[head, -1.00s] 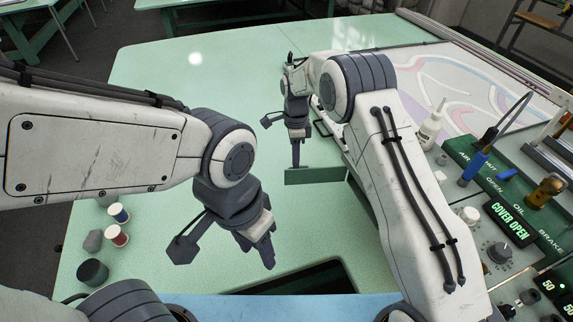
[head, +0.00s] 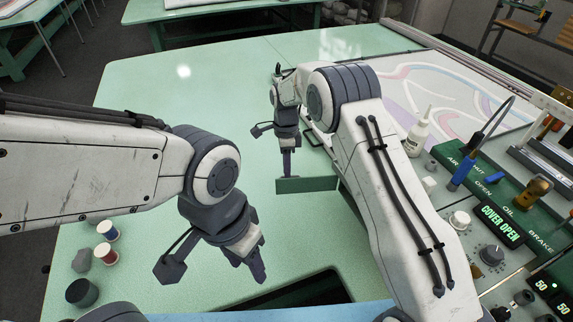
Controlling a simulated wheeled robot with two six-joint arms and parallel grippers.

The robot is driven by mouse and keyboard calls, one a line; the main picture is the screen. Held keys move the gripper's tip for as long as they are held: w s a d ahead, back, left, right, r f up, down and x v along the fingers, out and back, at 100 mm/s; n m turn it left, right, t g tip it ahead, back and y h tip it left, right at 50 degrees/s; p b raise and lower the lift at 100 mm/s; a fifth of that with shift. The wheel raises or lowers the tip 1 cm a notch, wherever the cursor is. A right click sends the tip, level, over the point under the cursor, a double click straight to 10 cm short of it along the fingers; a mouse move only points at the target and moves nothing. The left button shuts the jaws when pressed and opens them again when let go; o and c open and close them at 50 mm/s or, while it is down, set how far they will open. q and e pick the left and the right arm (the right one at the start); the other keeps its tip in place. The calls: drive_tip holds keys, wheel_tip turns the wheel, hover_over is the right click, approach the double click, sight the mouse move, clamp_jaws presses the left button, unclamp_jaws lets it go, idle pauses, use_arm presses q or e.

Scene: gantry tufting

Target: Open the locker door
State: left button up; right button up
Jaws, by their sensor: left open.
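No locker or locker door can be made out in the head view. My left gripper (head: 254,266) points down over the pale green table, left of a dark rectangular opening (head: 300,291) near the front edge. It is open, with nothing seen between its fingers. My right gripper (head: 287,172) points down farther back. Its fingertips meet the top edge of a dark green panel (head: 308,185) that stands upright. Whether its fingers are closed on the panel cannot be told.
Thread spools (head: 107,231) and a dark cup (head: 82,292) stand at the table's left. A white bottle (head: 417,135) and a control panel with a "COVER OPEN" display (head: 501,223) are on the right. A patterned cloth (head: 455,85) lies behind. The table's far left is clear.

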wheel_tip(320, 180, up, 10)
drive_tip(key=w+b, duration=0.1)
drive_tip(key=b, duration=0.1)
drive_tip(key=shift+w, duration=0.4)
drive_tip(key=shift+a+r, duration=0.1)
